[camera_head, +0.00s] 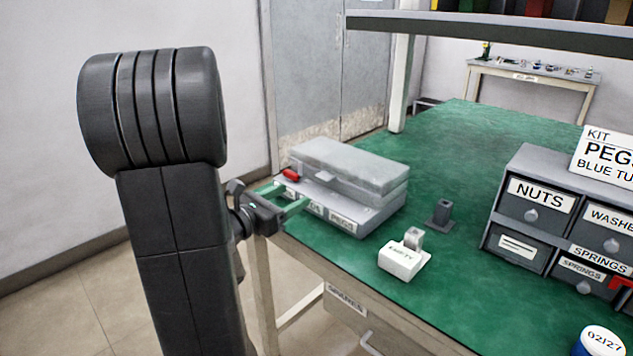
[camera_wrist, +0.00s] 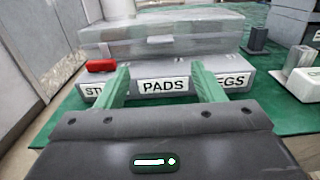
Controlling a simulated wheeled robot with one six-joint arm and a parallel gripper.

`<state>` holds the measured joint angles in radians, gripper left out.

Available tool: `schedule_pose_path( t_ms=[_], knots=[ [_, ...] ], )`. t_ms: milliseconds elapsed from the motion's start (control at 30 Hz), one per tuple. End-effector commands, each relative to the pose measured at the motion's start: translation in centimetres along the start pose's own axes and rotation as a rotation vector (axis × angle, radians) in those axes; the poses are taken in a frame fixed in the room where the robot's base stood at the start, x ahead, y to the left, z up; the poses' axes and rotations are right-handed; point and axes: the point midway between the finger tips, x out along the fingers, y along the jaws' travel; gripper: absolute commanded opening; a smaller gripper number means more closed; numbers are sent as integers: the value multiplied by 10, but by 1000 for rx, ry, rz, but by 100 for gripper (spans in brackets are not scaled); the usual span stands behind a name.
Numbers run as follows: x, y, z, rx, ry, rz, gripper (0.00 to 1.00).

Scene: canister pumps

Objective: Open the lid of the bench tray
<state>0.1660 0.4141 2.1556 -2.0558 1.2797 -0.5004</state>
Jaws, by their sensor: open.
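The bench tray (camera_head: 345,218) is a grey box on the green bench top, near its left edge. Its cloudy, see-through lid (camera_head: 355,162) lies down over it and looks closed. In the wrist view the lid (camera_wrist: 165,27) has a small pale tab (camera_wrist: 160,40) at the middle of its front edge. The tray's lower front step (camera_wrist: 210,69) carries labels, one reading PADS. My gripper (camera_head: 294,195) is open and empty in front of the tray, its green fingers pointing at it. In the wrist view the fingers (camera_wrist: 160,72) frame the PADS label, below the tab.
A red object (camera_head: 291,175) rests at the tray's front left. A white block labelled EMPTY (camera_head: 402,262) and a dark grey post (camera_head: 440,214) stand to the right. A drawer cabinet (camera_head: 545,215) and a blue-and-white canister (camera_head: 598,343) are farther right. A shelf (camera_head: 480,32) hangs above.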

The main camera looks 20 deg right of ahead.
Motion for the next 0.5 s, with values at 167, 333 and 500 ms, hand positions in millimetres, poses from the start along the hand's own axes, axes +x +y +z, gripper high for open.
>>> schedule_pose_path(
  t_ms=[167,333,500],
  knots=[
    [31,-2,-1,2,-1,-6,62],
    [61,-2,-1,1,-1,-6,62],
    [88,-1,-1,1,0,-4,62]
  ],
)
